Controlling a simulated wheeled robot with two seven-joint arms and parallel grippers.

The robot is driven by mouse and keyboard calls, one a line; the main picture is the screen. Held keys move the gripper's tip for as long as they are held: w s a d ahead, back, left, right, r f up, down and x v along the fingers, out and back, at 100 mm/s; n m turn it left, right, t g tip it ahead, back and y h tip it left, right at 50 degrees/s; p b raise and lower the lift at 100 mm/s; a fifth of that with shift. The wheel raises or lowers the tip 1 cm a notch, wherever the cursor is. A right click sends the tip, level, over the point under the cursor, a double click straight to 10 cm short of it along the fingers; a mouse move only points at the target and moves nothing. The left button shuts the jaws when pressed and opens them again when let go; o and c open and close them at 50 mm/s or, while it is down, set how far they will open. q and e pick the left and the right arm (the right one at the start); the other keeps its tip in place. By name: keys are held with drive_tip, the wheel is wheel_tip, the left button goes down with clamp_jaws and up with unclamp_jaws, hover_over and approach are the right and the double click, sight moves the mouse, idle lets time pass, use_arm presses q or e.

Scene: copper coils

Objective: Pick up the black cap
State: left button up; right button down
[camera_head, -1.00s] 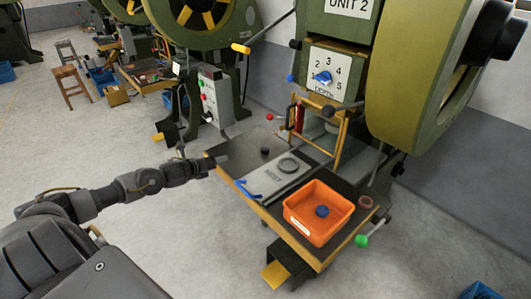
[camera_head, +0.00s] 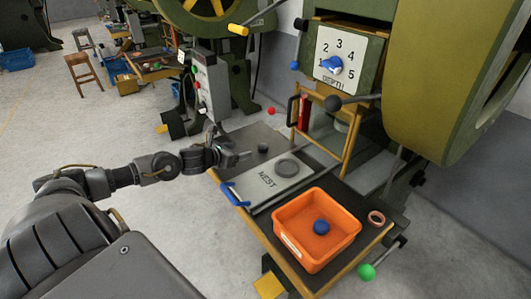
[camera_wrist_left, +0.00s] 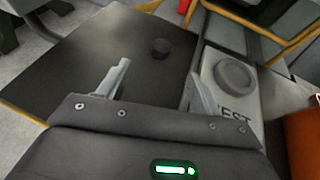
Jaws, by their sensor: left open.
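The black cap (camera_head: 263,148) is a small dark cylinder on the dark table top, left of the grey nest plate (camera_head: 262,190). In the left wrist view the cap (camera_wrist_left: 160,48) lies beyond my fingertips, between their lines, with nothing touching it. My left gripper (camera_head: 240,155) is at the table's left edge, just left of the cap. In the wrist view its two fingers (camera_wrist_left: 155,82) are spread apart and empty. A grey disc (camera_head: 288,167) sits on the nest plate. My right gripper is not in view.
An orange bin (camera_head: 346,247) holding a blue round piece (camera_head: 321,227) stands at the table's front. A copper ring (camera_head: 376,218) lies right of it.

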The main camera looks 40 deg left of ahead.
sight(259, 148)
use_arm(q)
drive_tip(key=shift+w+d+f+b, duration=0.1)
drive_tip(key=shift+w+f+b, duration=0.15)
drive_tip(key=shift+f, duration=0.25)
drive_tip(key=shift+w+d+f+b, duration=0.1)
drive_tip(key=shift+f+b, duration=0.25)
drive_tip(key=shift+f, duration=0.15)
drive_tip(key=shift+w+f, duration=0.1)
drive_tip(key=shift+x, duration=3.05)
drive_tip(key=x, duration=0.3)
drive_tip(key=shift+w+d, duration=0.15)
drive_tip(key=shift+w, duration=0.25)
drive_tip(key=shift+w+f, duration=0.2)
drive_tip(key=shift+w, duration=0.25)
drive_tip(key=c, duration=1.1)
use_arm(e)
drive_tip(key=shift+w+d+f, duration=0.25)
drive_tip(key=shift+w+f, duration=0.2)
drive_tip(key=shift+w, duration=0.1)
use_arm(q)
drive_tip(key=shift+o, duration=0.2)
drive_tip(key=shift+r, duration=0.1)
